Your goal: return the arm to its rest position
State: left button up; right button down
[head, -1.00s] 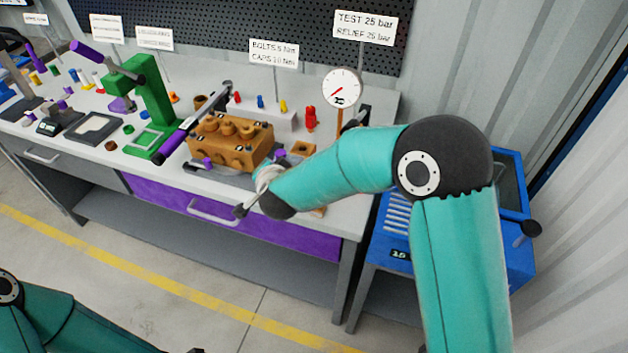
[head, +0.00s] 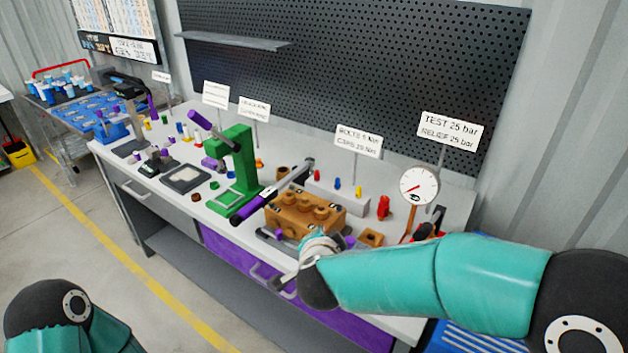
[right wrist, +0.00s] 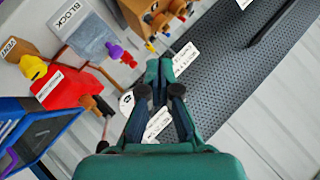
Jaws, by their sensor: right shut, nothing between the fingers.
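My right arm (head: 440,285), teal with dark joints, reaches in from the right in the head view. Its wrist is over the front of the bench, by the right front of the orange-brown pump block (head: 305,213). The arm itself largely hides its gripper there. In the right wrist view my right gripper (right wrist: 158,70) is shut, its teal fingertips together and empty. Of my left arm (head: 75,325), only a teal and dark part shows at the lower left of the head view; its gripper is out of view.
A green press (head: 236,165) and a torque-wrench-like tool with a purple handle (head: 255,207) are left of the block. A pressure gauge (head: 419,188) stands right of it. A red part (right wrist: 65,88) and a grey block (right wrist: 85,38) show in the right wrist view. The floor (head: 90,265) in front is clear.

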jog(key=s+d+f+n+g+y, duration=0.1)
jog(key=s+d+f+n+g, duration=0.15)
jog(key=f, duration=0.75)
jog(key=s+d+f+n+g, duration=0.2)
jog(key=s+d+f+n, duration=0.15)
jog(key=f, duration=0.75)
jog(key=s+f+n+g+y, duration=0.1)
jog(key=s+f+g+y, duration=0.1)
jog(key=s+f, duration=0.4)
jog(key=s+d+f+n+g+y, duration=0.1)
jog(key=s+f+g, duration=0.3)
jog(key=s, duration=1.1)
notch_tip(320, 180, down, 3)
jog(key=shift+s+d+f+n+y, duration=0.25)
jog(key=shift+n+y, duration=0.15)
jog(key=shift+n, duration=0.2)
jog(key=shift+g, duration=0.25)
